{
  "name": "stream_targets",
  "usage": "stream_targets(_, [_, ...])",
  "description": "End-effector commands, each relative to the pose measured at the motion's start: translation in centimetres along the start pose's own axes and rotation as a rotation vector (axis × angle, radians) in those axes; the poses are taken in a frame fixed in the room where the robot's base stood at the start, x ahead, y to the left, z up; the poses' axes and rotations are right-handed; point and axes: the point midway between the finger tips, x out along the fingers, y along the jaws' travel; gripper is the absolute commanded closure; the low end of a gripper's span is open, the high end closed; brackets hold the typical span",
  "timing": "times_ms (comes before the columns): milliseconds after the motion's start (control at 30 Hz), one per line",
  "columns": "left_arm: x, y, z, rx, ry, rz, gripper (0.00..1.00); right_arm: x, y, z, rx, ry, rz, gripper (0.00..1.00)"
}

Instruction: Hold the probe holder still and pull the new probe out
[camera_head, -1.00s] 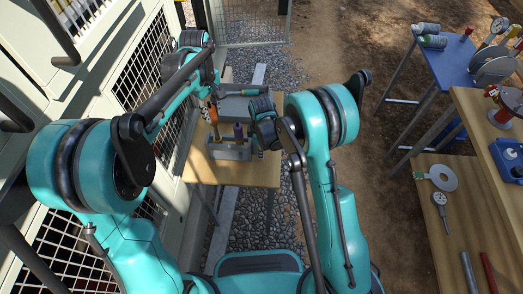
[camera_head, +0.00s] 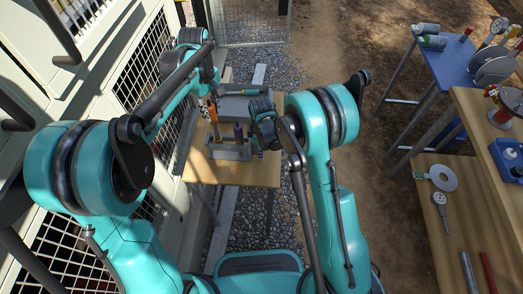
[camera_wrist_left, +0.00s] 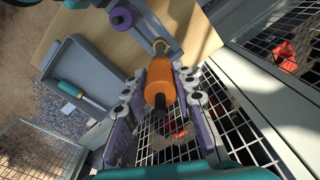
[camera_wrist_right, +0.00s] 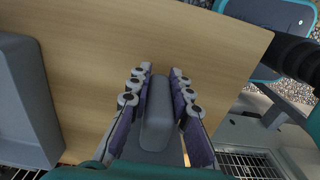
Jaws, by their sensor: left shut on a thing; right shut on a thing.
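The grey probe holder (camera_head: 229,152) stands on the small wooden table. A purple probe (camera_head: 238,131) stands upright in it and also shows in the left wrist view (camera_wrist_left: 121,19). My left gripper (camera_wrist_left: 160,88) is shut on the orange probe (camera_wrist_left: 159,82), which appears in the head view (camera_head: 211,113) above the holder's left end. A yellow curved piece shows beyond the orange handle. I cannot tell whether the probe's lower end is still inside the holder. My right gripper (camera_wrist_right: 157,90) is shut on a grey block-shaped end of the holder (camera_wrist_right: 157,112), at the holder's right side.
A grey tray (camera_wrist_left: 62,55) with a teal-handled tool (camera_wrist_left: 80,93) lies on the wooden table (camera_head: 262,172) behind the holder. Grated cabinet panels stand close on the left. Gravel and dirt are on the right, with a blue table (camera_head: 450,68) and wooden benches.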

Motion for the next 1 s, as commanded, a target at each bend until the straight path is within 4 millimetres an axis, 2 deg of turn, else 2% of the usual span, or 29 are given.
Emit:
stream_targets(67, [0.0,0.0,0.0,0.0,0.0,0.0,1.0,0.0,0.0,0.0,0.0,0.001,0.0,1.0])
stream_targets(100, [0.0,0.0,0.0,0.0,0.0,0.0,1.0,0.0,0.0,0.0,0.0,0.001,0.0,0.73])
stream_targets(167, [0.0,0.0,0.0,0.0,0.0,0.0,1.0,0.0,0.0,0.0,0.0,0.001,0.0,0.57])
stream_targets(567, [0.0,0.0,0.0,0.0,0.0,0.0,1.0,-0.5,0.0,0.0,0.0,0.0,0.0,0.56])
stream_targets(767, [0.0,0.0,0.0,0.0,0.0,0.0,1.0,-3.3,0.0,0.0,0.0,0.0,0.0,0.56])
stream_targets(1000, [0.0,0.0,0.0,0.0,0.0,0.0,1.0,-8.3,0.0,0.1,0.002,0.001,0.0,0.56])
